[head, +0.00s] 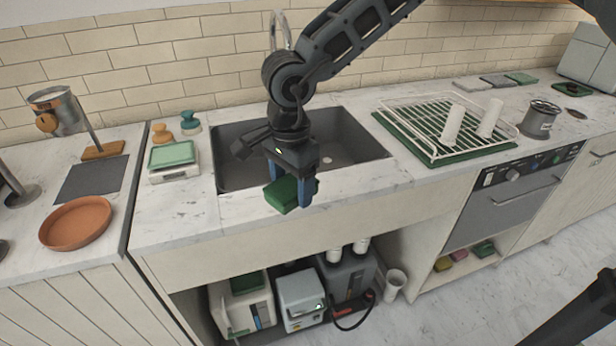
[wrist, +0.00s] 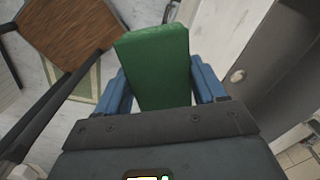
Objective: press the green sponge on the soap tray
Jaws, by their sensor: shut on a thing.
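My gripper (head: 291,190) is shut on the green sponge (head: 281,195), above the front edge of the counter by the sink. In the wrist view the sponge (wrist: 155,65) stands out between the blue fingers (wrist: 160,88). A white, box-like tray with a pale green top (head: 172,154) stands on the counter left of the sink; it may be the soap tray, but I cannot tell for sure. The sponge is apart from it, to its right and nearer the front.
The sink (head: 228,172) lies behind my gripper. Orange and teal knobbed items (head: 161,134) stand behind the white tray. A terracotta dish (head: 76,223) is at the left. A wire dish rack (head: 440,122) stands right of the sink. The counter left of the sink's front has free room.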

